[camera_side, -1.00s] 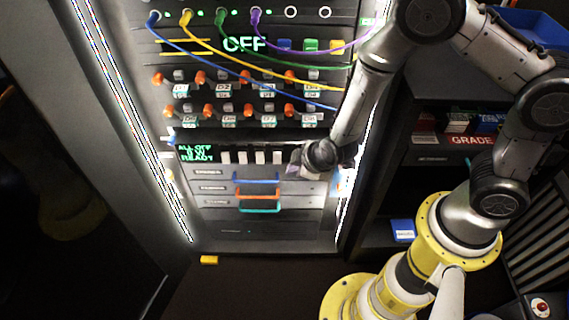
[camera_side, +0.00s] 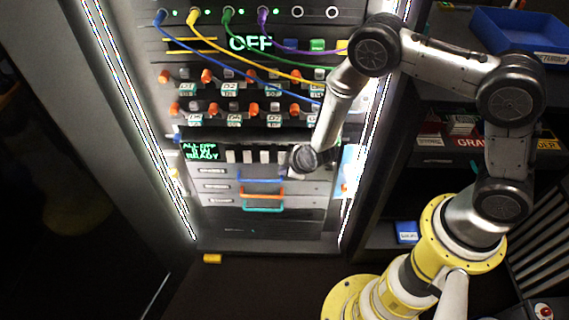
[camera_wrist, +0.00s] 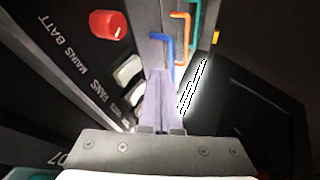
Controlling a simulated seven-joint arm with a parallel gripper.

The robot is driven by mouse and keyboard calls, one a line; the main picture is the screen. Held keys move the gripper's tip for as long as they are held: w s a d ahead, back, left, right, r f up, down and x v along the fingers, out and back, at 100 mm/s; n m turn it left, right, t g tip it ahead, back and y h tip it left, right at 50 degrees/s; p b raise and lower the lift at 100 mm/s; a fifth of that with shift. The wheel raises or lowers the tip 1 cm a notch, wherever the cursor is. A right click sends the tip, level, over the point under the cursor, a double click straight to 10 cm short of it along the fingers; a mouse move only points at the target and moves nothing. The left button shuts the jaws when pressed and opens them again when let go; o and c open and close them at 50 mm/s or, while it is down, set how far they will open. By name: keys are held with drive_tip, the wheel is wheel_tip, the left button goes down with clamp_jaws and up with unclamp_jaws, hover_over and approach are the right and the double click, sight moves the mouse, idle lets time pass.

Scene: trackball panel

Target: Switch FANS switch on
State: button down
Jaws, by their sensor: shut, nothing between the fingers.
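A row of white rocker switches (camera_side: 248,157) sits on the panel right of a green display reading ALL OFF, READY. In the wrist view, white rockers (camera_wrist: 128,69) stand near the FANS label (camera_wrist: 98,91). Which rocker belongs to FANS is hard to tell there. My gripper (camera_wrist: 158,84) is shut and empty, its pale purple fingers together close beside the rockers. Contact with a rocker cannot be made out. In the side view my wrist is at the right end of the switch row and hides part of it.
A red knob (camera_wrist: 107,24) stands out beside the MAINS BATT label. Below the switches are drawers with blue (camera_side: 262,180), orange (camera_side: 262,193) and teal (camera_side: 262,207) handles. Plugged cables and orange toggles fill the panel above. A blue bin (camera_side: 522,35) is on the right shelf.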

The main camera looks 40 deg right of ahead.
drive_tip(key=shift+w+d+f, duration=0.15)
drive_tip(key=shift+w+d, duration=0.65)
drive_tip(key=shift+w+d+f, duration=0.1)
drive_tip(key=shift+w+d, duration=0.05)
drive_tip(key=shift+r, duration=0.85)
